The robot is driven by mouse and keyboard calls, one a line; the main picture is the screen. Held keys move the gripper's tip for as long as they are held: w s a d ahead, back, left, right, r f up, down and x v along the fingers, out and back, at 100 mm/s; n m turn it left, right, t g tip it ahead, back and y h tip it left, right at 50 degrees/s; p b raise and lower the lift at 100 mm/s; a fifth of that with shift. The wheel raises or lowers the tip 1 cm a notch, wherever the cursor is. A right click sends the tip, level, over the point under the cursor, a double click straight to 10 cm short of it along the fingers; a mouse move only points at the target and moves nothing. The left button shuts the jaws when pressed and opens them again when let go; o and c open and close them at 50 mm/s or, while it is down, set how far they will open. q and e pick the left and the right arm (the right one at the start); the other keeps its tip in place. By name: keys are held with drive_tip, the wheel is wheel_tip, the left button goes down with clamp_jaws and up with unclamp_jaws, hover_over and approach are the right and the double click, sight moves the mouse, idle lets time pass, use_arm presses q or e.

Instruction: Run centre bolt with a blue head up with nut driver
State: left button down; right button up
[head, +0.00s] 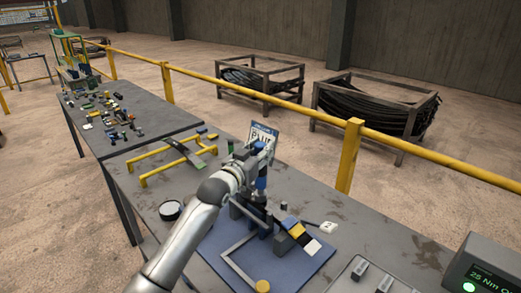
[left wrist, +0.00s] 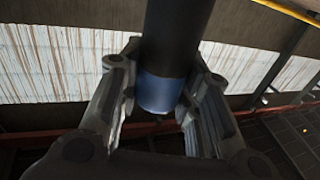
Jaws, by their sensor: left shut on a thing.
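My left gripper (head: 260,160) is shut on a tool with a dark body and a blue part, which looks like the nut driver (head: 262,183). It stands roughly upright above a dark clamp-like fixture (head: 262,222) on a blue mat (head: 222,262). The left wrist view shows the dark cylinder and its blue band (left wrist: 160,93) between the two fingers of my left gripper (left wrist: 165,72). I cannot make out the centre bolt or its blue head; my gripper and the tool cover that spot. I cannot tell whether the tool touches anything below. My right gripper is not in view.
A sign (head: 263,133) stands behind my gripper. A tray (head: 372,277) and a display box (head: 485,265) are front right.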

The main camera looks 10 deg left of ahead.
use_arm(q)
drive_tip(key=shift+w+r+p, duration=0.1)
drive_tip(key=shift+r+p, duration=0.65)
drive_tip(key=shift+r, duration=0.1)
drive_tip(key=shift+r+p, duration=2.1)
drive_tip(key=shift+r, duration=0.55)
drive_tip(key=shift+f, duration=0.1)
